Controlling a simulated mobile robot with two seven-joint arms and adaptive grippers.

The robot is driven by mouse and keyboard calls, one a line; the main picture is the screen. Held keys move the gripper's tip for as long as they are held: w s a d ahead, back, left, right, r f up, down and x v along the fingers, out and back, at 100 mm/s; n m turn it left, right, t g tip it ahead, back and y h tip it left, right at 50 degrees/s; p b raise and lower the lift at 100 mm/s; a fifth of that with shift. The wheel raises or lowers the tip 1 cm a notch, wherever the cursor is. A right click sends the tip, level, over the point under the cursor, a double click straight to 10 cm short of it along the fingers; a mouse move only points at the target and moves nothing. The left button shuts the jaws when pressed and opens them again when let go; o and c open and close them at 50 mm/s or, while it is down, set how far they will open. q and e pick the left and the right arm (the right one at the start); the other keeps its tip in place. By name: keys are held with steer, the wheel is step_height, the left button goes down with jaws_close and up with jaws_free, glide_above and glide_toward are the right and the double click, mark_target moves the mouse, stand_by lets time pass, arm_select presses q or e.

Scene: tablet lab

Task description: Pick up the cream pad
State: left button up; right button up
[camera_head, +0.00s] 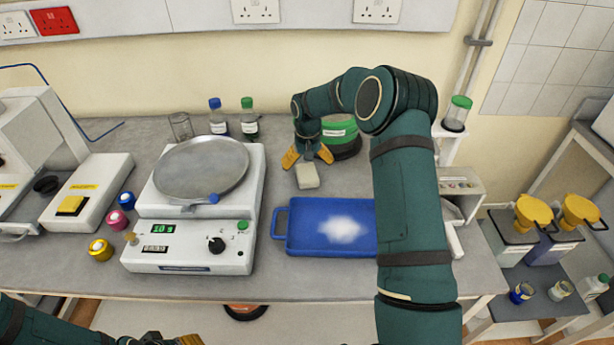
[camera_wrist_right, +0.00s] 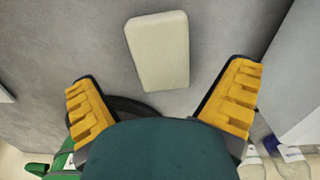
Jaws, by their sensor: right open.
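The cream pad (camera_head: 307,176) is a small pale block lying on the grey bench, behind the blue tray. In the right wrist view the pad (camera_wrist_right: 158,50) lies flat, beyond the fingertips and roughly between their lines. My right gripper (camera_head: 308,158) is open and empty, its yellow fingers spread just behind the pad in the head view. The right wrist view shows both fingers of the right gripper (camera_wrist_right: 165,88) apart, with nothing between them. My left gripper (camera_head: 168,340) shows only in part at the bottom edge of the head view, and its fingers are cut off.
A blue tray (camera_head: 300,240) with white powder stands in front of the pad. A balance (camera_head: 190,258) with a round pan is at the left. Bottles (camera_head: 249,120) and a green-topped dark container (camera_head: 342,134) stand behind. Bare bench surrounds the pad.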

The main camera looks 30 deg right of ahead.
mark_target(307, 172)
step_height(307, 172, down, 4)
steer(key=shift+a+r, duration=0.1)
steer(key=shift+r, duration=0.1)
steer(key=c, duration=1.1)
steer(key=shift+o, duration=0.2)
steer(key=shift+r, duration=0.1)
step_height(307, 172, up, 10)
steer(key=shift+p, duration=0.3)
steer(key=shift+c, duration=0.4)
